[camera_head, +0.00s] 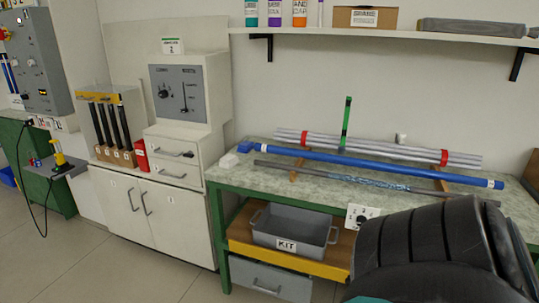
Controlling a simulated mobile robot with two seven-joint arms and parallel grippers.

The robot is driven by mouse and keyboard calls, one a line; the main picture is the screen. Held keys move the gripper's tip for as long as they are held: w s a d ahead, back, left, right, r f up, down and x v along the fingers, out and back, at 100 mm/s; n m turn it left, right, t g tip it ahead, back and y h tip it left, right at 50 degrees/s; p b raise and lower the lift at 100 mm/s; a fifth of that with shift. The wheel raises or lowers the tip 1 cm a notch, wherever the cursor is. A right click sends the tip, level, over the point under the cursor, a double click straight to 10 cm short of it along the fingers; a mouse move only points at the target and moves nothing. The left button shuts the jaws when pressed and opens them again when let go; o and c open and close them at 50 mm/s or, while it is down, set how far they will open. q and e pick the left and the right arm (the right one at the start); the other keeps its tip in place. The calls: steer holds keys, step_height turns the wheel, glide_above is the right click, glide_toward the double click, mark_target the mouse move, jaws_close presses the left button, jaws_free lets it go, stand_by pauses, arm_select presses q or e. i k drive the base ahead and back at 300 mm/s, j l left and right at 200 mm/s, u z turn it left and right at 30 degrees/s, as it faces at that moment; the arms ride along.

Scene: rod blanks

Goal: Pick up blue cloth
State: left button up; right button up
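A small folded blue piece that looks like the blue cloth (244,146) lies at the back left corner of the green-legged workbench (225,179). It is close to the left end of a long blue rod (375,166); I cannot tell whether they touch. A white folded piece (229,160) lies just in front of it, nearer the left edge. Neither of my grippers shows in the head view.
Grey rods with red bands (390,150) and a dark thin rod (330,176) lie along the bench. A green upright (346,122) stands behind. A grey KIT bin (290,228) sits below. A large black ribbed shape hides the lower right.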

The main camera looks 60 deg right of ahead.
mark_target(246, 147)
steer(key=z, duration=1.7)
